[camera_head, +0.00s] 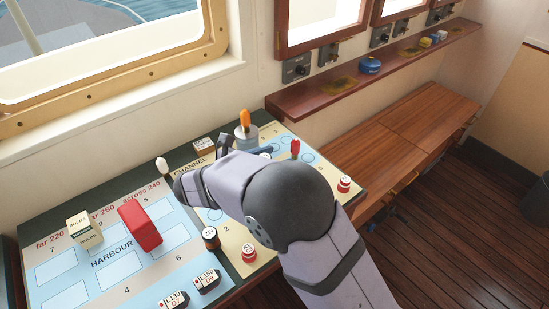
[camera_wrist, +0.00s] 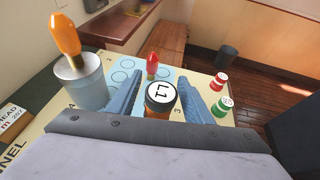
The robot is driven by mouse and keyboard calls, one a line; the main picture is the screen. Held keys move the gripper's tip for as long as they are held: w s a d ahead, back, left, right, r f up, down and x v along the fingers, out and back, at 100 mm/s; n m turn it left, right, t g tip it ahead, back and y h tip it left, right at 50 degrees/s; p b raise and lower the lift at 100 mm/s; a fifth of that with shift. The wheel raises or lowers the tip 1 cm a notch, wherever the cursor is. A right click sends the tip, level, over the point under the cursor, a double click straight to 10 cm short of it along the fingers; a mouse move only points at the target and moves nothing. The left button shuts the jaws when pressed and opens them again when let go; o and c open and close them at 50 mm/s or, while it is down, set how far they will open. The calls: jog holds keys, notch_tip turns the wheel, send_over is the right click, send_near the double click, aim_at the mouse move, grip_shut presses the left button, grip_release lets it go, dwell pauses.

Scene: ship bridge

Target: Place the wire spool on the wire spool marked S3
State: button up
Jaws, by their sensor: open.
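Small spools with white labelled tops stand on the chart desk. A red spool (camera_head: 344,184) is near its right edge, and another red spool (camera_head: 249,252) is near its front edge. In the wrist view a red spool (camera_wrist: 220,80) stands beside a green spool (camera_wrist: 223,106), right of my gripper. Their marks are too small to read surely. My gripper (camera_wrist: 167,80) is open, with its blue fingers on either side of an orange jar marked L1 (camera_wrist: 161,95). I cannot tell whether they touch it. In the head view my arm hides most of my gripper (camera_head: 254,151).
A tumbler with an orange-handled tool (camera_wrist: 80,83) stands close left of the fingers. A red peg (camera_wrist: 152,65) stands beyond the jar. A red block (camera_head: 140,225), a bulb box (camera_head: 84,231) and a dark-topped jar (camera_head: 210,237) are on the desk. A wooden shelf (camera_head: 300,105) runs behind.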

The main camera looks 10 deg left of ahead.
jog(key=b+v, duration=0.2)
jog(key=v, duration=0.9)
jog(key=shift+s+a, duration=0.2)
jog(key=shift+s, duration=0.05)
jog(key=w+d+r+m+g+y+p, duration=0.2)
jog(key=w+d+r+m+g+p, duration=0.1)
jog(key=d+r+m+p, duration=0.15)
jog(key=s+d+f+m+g, duration=0.2)
jog(key=d+f+m+g, duration=0.3)
jog(key=d, duration=0.5)
jog(key=s+d+f+m+g+y, duration=0.1)
jog(key=s+d+f+m+y, duration=0.2)
jog(key=s+d+f+m, duration=0.2)
jog(key=s+d+f+m+g+y, duration=0.1)
jog(key=s+d+f+m+y, duration=0.1)
jog(key=s+d+f+m, duration=0.3)
jog(key=s+d+m, duration=0.3)
jog(key=s+m, duration=0.3)
jog(key=m, duration=0.3)
jog(key=shift+d+f+g+y, duration=0.25)
jog(key=shift+d+g+y, duration=0.1)
jog(key=shift+g+y, duration=0.05)
